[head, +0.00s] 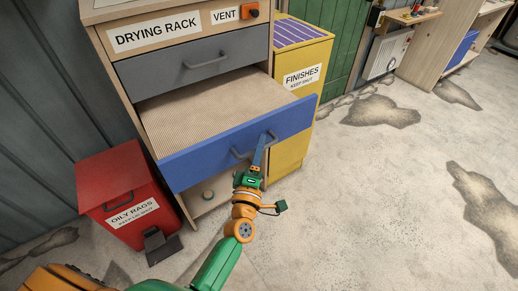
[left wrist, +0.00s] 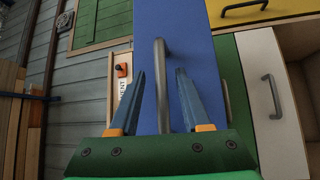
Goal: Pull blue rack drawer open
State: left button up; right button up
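The blue drawer (head: 240,142) of the drying rack (head: 187,67) stands well out of the cabinet, and its beige mesh tray shows behind the blue front. Its grey bar handle (head: 256,146) is on the right part of the front. My left gripper (head: 261,151) is at this handle. In the left wrist view the blue front (left wrist: 200,40) fills the middle, and the handle (left wrist: 161,85) runs between the two fingers of my left gripper (left wrist: 160,75). The fingers are apart, with a gap on each side of the handle. My right gripper is not in view.
A grey drawer (head: 195,62) above is shut. A red oily-rags bin (head: 120,190) with a pedal stands at the left. A yellow finishes cabinet (head: 290,150) stands close on the right. The concrete floor (head: 380,190) to the right is clear.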

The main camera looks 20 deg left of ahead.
pick_arm(q)
jog(key=shift+s+f, duration=0.1)
jog(key=s, duration=0.7)
jog(key=shift+d+f+b, duration=0.4)
jog(key=shift+w, duration=0.1)
